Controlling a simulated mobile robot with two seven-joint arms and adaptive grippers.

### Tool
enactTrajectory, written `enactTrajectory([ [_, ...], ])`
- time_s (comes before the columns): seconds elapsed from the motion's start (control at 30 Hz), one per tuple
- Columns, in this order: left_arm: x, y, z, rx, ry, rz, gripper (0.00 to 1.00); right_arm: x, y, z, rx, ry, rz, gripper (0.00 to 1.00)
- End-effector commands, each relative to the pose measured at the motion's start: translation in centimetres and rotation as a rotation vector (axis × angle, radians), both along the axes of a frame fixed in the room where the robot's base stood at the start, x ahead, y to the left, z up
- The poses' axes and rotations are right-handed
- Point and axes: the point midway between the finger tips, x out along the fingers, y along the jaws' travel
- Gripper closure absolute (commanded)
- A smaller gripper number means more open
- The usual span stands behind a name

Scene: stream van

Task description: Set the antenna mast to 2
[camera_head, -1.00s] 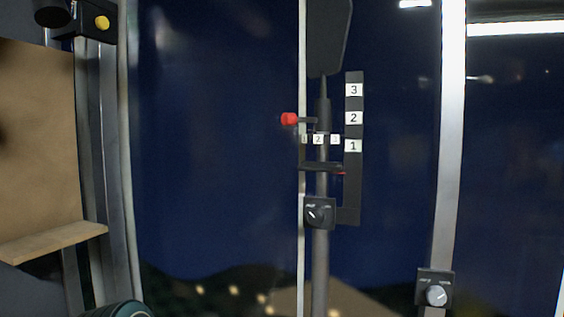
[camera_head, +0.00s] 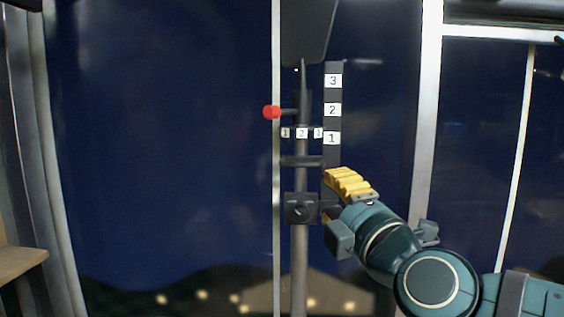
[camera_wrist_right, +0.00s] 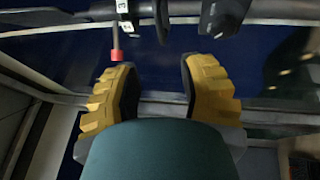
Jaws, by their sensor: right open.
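The antenna mast (camera_head: 301,250) is a grey vertical pole with a dark panel at its top. A dark strip (camera_head: 334,122) beside it carries 3, 2 and 1 from top to bottom. A red-tipped lever (camera_head: 271,112) sticks out left of the mast, above a small row of number labels (camera_head: 302,133). A black box with a knob (camera_head: 299,209) sits lower on the mast. My right gripper (camera_head: 338,190) is open, just right of that box, covering the strip's lower part. In the right wrist view, the gripper (camera_wrist_right: 157,88) is empty, with the red tip (camera_wrist_right: 117,55) beyond its left finger. My left gripper is out of view.
Dark blue window panes lie behind the mast. A pale upright frame post (camera_head: 427,120) stands to the right, and another upright (camera_head: 32,150) to the left. A wooden shelf edge (camera_head: 22,262) shows at the lower left. The space left of the mast is clear.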

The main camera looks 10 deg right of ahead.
Motion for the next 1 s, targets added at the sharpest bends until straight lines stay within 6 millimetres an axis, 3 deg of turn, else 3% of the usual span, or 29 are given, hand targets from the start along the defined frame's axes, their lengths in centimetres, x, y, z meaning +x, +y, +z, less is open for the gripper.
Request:
enactTrajectory([
  [0.17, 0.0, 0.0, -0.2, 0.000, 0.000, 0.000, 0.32, 1.4, 0.2, 0.3, -0.003, -0.001, 0.001, 0.59],
  [0.7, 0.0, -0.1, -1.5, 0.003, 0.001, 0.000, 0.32, 11.0, 1.5, 1.9, -0.005, -0.002, 0.000, 0.59],
  [1.0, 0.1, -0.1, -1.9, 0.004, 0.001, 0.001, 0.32, 13.3, 1.6, 2.4, -0.003, 0.000, -0.001, 0.59],
])
